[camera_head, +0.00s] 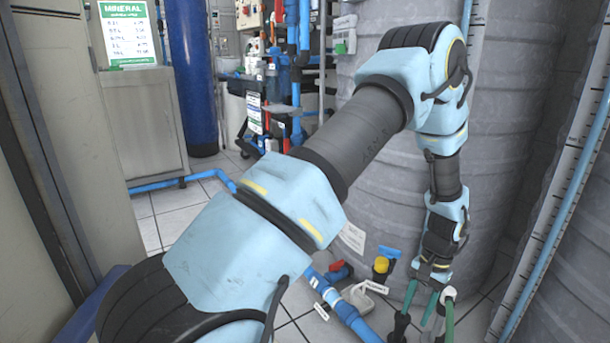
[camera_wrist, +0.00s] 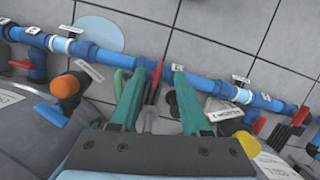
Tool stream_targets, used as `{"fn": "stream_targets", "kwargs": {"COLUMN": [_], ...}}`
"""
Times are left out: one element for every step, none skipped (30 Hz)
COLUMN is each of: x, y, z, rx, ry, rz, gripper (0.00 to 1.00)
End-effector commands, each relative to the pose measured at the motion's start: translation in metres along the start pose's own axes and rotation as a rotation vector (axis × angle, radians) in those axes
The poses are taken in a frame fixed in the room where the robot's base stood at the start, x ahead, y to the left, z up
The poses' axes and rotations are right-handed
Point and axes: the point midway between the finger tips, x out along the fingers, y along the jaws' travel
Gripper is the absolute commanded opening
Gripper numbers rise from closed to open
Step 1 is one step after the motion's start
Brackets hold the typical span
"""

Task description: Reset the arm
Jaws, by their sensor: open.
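My light-blue and grey arm (camera_head: 260,200) reaches across the head view from the lower left, bends at an elbow at the upper right and hangs down. At its end my gripper (camera_head: 429,306) points down near the floor, in front of a large grey tank (camera_head: 500,160). In the wrist view the two green fingers of my gripper (camera_wrist: 160,78) are apart. A red valve handle (camera_wrist: 156,76) shows between them, near a blue pipe (camera_wrist: 215,86). I cannot tell whether the fingers touch anything.
A yellow-topped valve (camera_head: 381,267) and other pipe fittings stand left of my gripper. An orange-topped valve (camera_wrist: 66,87) is at the left in the wrist view. A blue column (camera_head: 191,80) and a grey cabinet (camera_head: 143,115) stand behind. Tiled floor (camera_head: 185,205) is partly clear.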

Motion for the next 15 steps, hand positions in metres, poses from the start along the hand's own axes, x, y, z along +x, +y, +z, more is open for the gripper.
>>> {"fn": "stream_targets", "kwargs": {"x": [-0.019,-0.029,-0.043,-0.053,-0.063,-0.076,-0.084,-0.093,-0.103,-0.110,-0.117,-0.125,-0.130,-0.134,-0.139], "y": [-0.022,-0.034,-0.051,-0.065,-0.079,-0.097,-0.110,-0.122,-0.137,-0.148,-0.158,-0.171,-0.180,-0.187,-0.196], "z": [0.006,0.011,0.020,0.027,0.036,0.048,0.058,0.069,0.083,0.095,0.107,0.124,0.137,0.149,0.166], "rx": [-0.039,-0.061,-0.095,-0.121,-0.148,-0.183,-0.212,-0.240,-0.278,-0.306,-0.333,-0.371,-0.400,-0.427,-0.461], "ry": [0.025,0.038,0.057,0.073,0.090,0.110,0.126,0.142,0.162,0.178,0.193,0.214,0.229,0.243,0.260], "rz": [0.008,0.013,0.020,0.026,0.030,0.035,0.039,0.043,0.047,0.049,0.051,0.053,0.055,0.056,0.057], "gripper": [0.46,0.46,0.46,0.46,0.46,0.46,0.46,0.46,0.46,0.46,0.46,0.46,0.46,0.46,0.46]}}
